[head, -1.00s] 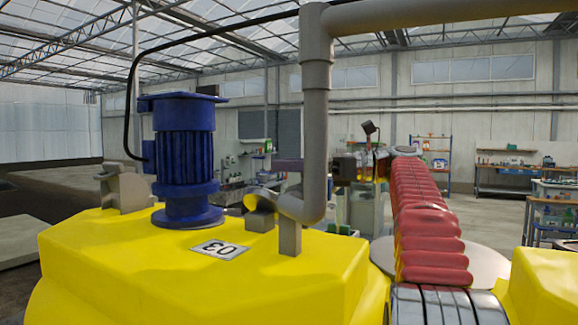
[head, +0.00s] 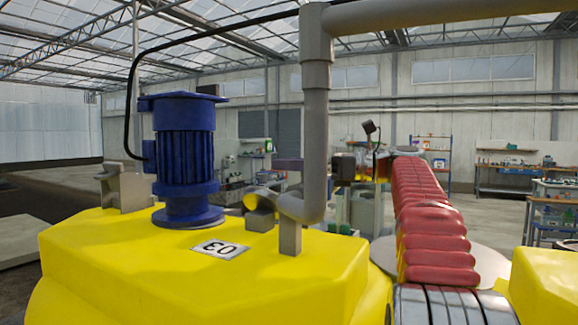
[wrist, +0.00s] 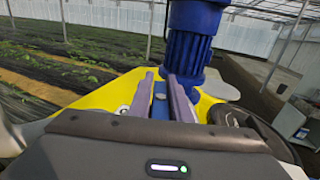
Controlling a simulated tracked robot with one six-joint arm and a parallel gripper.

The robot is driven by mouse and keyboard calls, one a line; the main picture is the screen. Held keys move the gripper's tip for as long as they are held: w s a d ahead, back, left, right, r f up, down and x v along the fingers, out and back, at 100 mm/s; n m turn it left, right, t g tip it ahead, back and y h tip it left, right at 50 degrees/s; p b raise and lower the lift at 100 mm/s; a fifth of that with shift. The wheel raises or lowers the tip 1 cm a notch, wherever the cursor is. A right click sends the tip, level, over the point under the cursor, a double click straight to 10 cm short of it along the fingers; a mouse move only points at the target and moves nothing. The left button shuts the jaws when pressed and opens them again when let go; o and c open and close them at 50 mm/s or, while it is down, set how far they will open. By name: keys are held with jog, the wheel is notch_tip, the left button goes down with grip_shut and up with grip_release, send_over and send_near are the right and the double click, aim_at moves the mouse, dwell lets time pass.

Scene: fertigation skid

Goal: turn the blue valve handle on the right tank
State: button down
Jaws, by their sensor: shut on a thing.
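The blue valve handle (wrist: 159,101) shows in the wrist view as a short blue bar with a round bolt head. My gripper (wrist: 161,79) has its two purple fingers on either side of this bar and is shut on it. The yellow tank (wrist: 105,92) lies behind the fingers, with a blue motor (wrist: 187,50) just beyond the tips. In the head view my gripper (head: 288,163) is partly hidden behind a grey pipe, and the handle cannot be made out there. A yellow tank marked 03 (head: 130,260) fills the foreground.
The grey pipe (head: 316,120) rises from the tank and bends right overhead. A blue motor (head: 185,150) with a black cable stands on the tank top. Workbenches and shelves (head: 510,170) stand far back right. Open floor lies between.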

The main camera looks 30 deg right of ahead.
jog(key=shift+w+d+r+m+t+h, duration=0.1)
jog(key=shift+d+m+t+h, duration=0.05)
jog(key=shift+m+t+h, duration=0.55)
jog(key=shift+w+d+f+m+t+h, duration=0.1)
jog(key=shift+w+d+m+t+h, duration=0.1)
jog(key=shift+m+t+h, duration=0.5)
jog(key=shift+w+d+r+m+t+h, duration=0.15)
jog(key=shift+m+t+h, duration=0.3)
jog(key=shift+h, duration=0.45)
jog(key=shift+s, duration=0.1)
jog(key=c, duration=1.7)
grip_release()
jog(key=v, duration=1.3)
jog(key=shift+s+d, duration=0.2)
jog(key=shift+s, duration=0.1)
jog(key=shift+s+f, duration=0.1)
jog(key=shift+f, duration=0.1)
